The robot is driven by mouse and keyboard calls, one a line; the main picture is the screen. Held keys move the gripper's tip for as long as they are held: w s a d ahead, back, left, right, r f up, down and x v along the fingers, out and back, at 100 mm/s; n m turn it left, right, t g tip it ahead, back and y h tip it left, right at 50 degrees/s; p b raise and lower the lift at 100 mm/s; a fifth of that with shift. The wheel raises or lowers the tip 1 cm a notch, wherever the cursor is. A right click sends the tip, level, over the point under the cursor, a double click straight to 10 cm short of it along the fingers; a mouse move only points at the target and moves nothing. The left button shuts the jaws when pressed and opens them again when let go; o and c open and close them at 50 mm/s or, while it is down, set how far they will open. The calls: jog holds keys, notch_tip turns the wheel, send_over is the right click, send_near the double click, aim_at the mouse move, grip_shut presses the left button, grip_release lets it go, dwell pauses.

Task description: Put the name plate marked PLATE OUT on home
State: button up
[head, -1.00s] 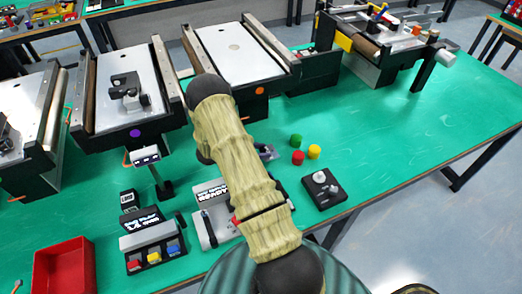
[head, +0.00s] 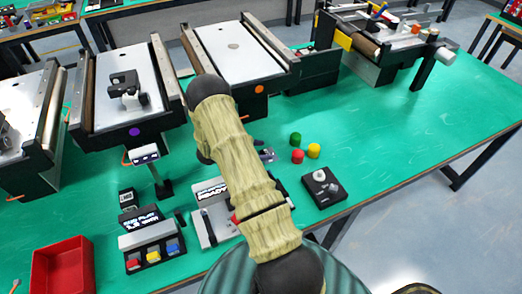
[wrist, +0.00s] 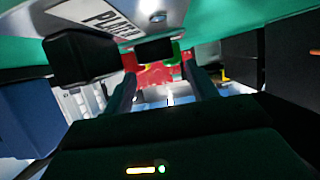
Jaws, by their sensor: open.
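My gripper (wrist: 158,74) is open in the wrist view, with its two dark fingers apart and nothing clearly held between them. A white face with black letters reading PLATE (wrist: 108,17) shows at the top left of the wrist view, beside a silver knob; the rest of its text is cut off. In the head view my arm hides my gripper and part of a white lettered panel (head: 212,188), whose wording I cannot read. I cannot make out a spot marked home.
A button box (head: 152,257) and a red bin (head: 62,272) stand at the front left. A black knob box (head: 323,188) and red (head: 297,156), yellow (head: 314,151) and green (head: 295,139) pieces lie right of my arm. Conveyors (head: 238,62) line the back.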

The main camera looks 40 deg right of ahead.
jog(key=shift+s+r+p, duration=0.2)
jog(key=shift+r+p, duration=0.05)
jog(key=shift+p, duration=0.2)
jog(key=b+v, duration=0.1)
jog(key=v, duration=0.6)
jog(key=shift+w+a+r+b, duration=0.15)
jog(key=shift+w+a+b, duration=0.1)
jog(key=shift+b, duration=0.1)
jog(key=shift+r, duration=0.1)
notch_tip(320, 180, up, 10)
jog(key=p, duration=1)
